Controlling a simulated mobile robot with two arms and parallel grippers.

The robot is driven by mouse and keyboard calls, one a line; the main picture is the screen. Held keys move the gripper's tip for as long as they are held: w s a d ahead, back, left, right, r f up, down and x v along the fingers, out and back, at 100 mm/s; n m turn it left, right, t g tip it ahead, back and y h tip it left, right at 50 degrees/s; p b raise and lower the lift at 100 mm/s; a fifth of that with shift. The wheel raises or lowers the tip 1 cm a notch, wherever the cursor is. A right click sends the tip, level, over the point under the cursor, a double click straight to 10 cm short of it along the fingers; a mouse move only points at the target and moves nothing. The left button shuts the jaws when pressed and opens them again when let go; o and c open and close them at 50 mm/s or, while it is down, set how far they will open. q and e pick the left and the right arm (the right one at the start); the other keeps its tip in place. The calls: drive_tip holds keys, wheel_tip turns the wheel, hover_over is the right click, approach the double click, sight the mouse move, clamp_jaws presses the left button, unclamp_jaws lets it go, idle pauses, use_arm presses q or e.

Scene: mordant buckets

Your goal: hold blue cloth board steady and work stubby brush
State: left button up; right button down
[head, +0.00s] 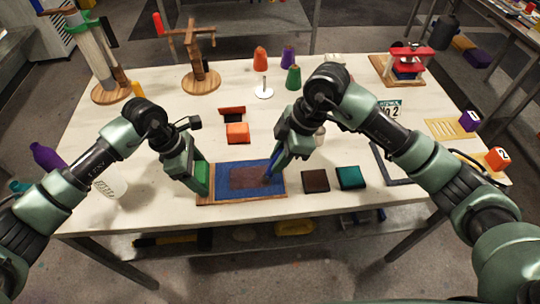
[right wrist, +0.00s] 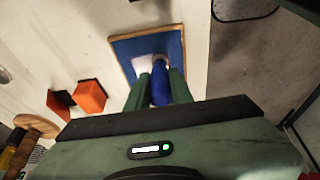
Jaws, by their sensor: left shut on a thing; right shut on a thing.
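The blue cloth board (head: 226,187), a wooden-edged panel with a darker reddish-brown patch in its middle, lies near the table's front edge. It also shows in the right wrist view (right wrist: 128,48). My left gripper (head: 203,180) is shut on the board at its left end. My right gripper (head: 272,172) is shut on the stubby brush (right wrist: 159,86), whose blue handle stands between the fingers. The brush is over the right part of the cloth. Its bristle end is mostly hidden, and I cannot tell whether it touches the cloth.
A dark brown block (head: 315,181) and a teal block (head: 350,178) lie right of the board. An orange block (head: 237,133) lies behind it. A wooden stand (head: 200,80), coloured cones (head: 260,60) and a red press (head: 408,60) stand further back. A white cup (head: 112,182) is at left.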

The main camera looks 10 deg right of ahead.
drive_tip(key=shift+d, duration=0.7)
drive_tip(key=a, duration=0.4)
wheel_tip(320, 180, up, 8)
idle(0.4)
use_arm(q)
drive_tip(key=o, duration=1.4)
drive_tip(key=v, duration=1.2)
